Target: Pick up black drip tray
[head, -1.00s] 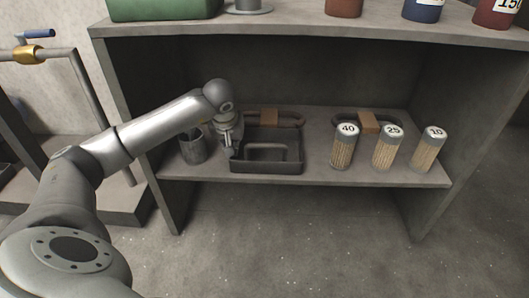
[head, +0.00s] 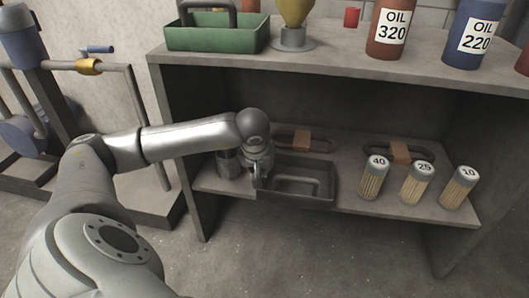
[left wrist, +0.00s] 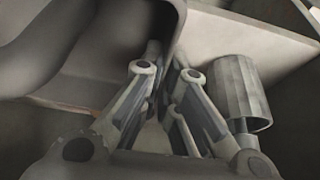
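The black drip tray (head: 297,193) is on the lower shelf, at the shelf's front edge, with its long side facing me. My left gripper (head: 258,181) reaches down at the tray's left end wall. In the left wrist view the fingers (left wrist: 163,62) are close together with the wall of the drip tray (left wrist: 85,60) between their tips, so the gripper looks shut on it. I cannot tell whether the tray is clear of the shelf. My right gripper is not in view.
A grey metal can (head: 229,165) stands just left of the gripper. Several numbered tubes, one marked 25 (head: 416,184), stand right of the tray. Dark loops with brown bands (head: 301,141) lie behind. The upper shelf (head: 340,62) overhangs with a green caddy and oil bottles.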

